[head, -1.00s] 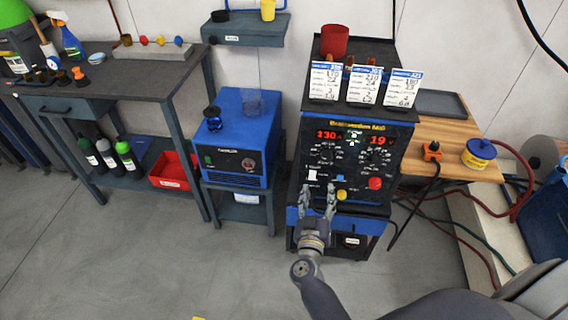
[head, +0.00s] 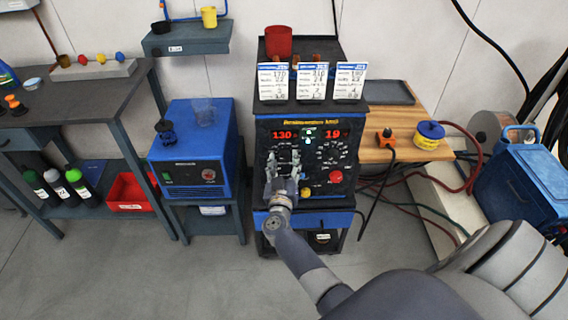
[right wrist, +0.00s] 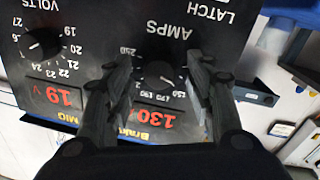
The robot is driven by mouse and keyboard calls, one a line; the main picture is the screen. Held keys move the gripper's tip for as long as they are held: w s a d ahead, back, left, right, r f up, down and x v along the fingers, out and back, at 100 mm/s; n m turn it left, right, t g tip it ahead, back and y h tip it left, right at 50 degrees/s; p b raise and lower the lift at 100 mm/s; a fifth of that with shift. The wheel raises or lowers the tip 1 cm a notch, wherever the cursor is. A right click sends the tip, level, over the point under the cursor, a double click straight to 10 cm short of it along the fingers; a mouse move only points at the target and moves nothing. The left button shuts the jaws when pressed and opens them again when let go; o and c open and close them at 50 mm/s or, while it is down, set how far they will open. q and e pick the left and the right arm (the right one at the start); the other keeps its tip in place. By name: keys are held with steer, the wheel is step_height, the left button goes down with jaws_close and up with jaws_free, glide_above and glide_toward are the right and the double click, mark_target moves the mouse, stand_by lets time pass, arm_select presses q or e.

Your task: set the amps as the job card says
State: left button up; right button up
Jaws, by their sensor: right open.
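The welder (head: 258,135) stands with its dark front panel facing me. Its red displays read 130 A (head: 284,135) and 19 V (head: 334,135). Three job cards stand on its top: left (head: 272,82), middle (head: 312,82) and right (head: 350,82); their small print is hard to read. My right gripper (head: 283,158) is at the panel's left dial, hiding it from the head view. In the right wrist view, upside down, the open gripper's fingers (right wrist: 163,68) stand either side of the black amps knob (right wrist: 160,75), with gaps visible. The volts knob (right wrist: 42,42) is beside. My left gripper is out of view.
A red button (head: 336,176) and a yellow knob (head: 305,193) sit low on the panel. A red cup (head: 279,42) stands behind the cards. A blue unit (head: 190,165) stands left, a wooden bench (head: 405,120) right.

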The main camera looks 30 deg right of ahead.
steer(key=c, duration=1.1)
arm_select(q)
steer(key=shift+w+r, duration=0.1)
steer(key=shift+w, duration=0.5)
